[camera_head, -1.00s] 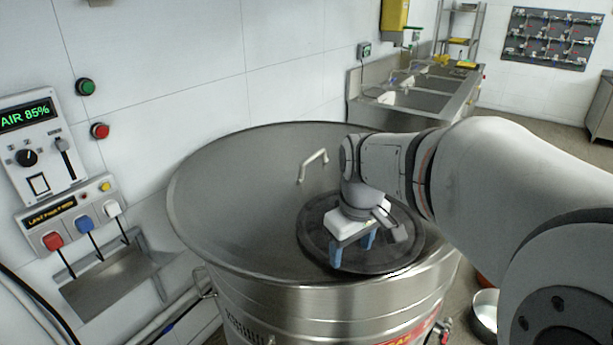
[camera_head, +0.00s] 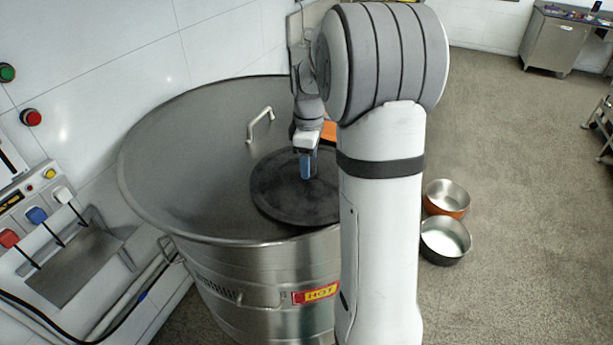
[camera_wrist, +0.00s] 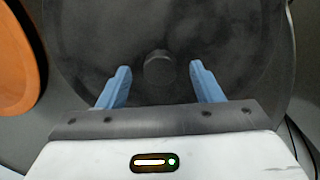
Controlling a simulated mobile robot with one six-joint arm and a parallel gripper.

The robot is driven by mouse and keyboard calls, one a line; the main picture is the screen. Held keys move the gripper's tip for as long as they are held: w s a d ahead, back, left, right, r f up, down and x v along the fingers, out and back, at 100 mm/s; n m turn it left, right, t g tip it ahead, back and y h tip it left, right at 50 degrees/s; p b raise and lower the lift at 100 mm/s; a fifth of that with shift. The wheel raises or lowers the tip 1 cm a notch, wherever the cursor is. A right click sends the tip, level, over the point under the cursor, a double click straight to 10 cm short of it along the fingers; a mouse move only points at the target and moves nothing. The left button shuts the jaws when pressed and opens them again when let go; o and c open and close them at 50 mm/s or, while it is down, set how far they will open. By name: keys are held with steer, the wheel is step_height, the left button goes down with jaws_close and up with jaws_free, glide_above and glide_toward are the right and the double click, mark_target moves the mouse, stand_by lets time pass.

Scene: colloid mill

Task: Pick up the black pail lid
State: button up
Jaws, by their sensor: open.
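The black pail lid (camera_head: 283,192) lies flat on top of the large steel vessel, near its front right edge; my arm hides its right part. In the wrist view the lid (camera_wrist: 220,38) fills most of the picture, with a round dark knob (camera_wrist: 159,68) at its middle. My gripper (camera_head: 307,176) is over the lid, pointing down. In the wrist view my gripper (camera_wrist: 160,84) is open, its two blue fingers on either side of the knob, with a gap on each side. I cannot tell how far above the lid the fingertips are.
The steel vessel's wide top (camera_head: 195,160) has a bar handle (camera_head: 260,124) behind the lid. An orange round thing (camera_wrist: 15,62) is beside the lid in the wrist view. Two pails (camera_head: 446,198) (camera_head: 445,241) stand on the floor at right. Wall controls (camera_head: 35,215) are at left.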

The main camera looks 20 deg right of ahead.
step_height(320, 180, down, 2)
steer(key=c, duration=1.3)
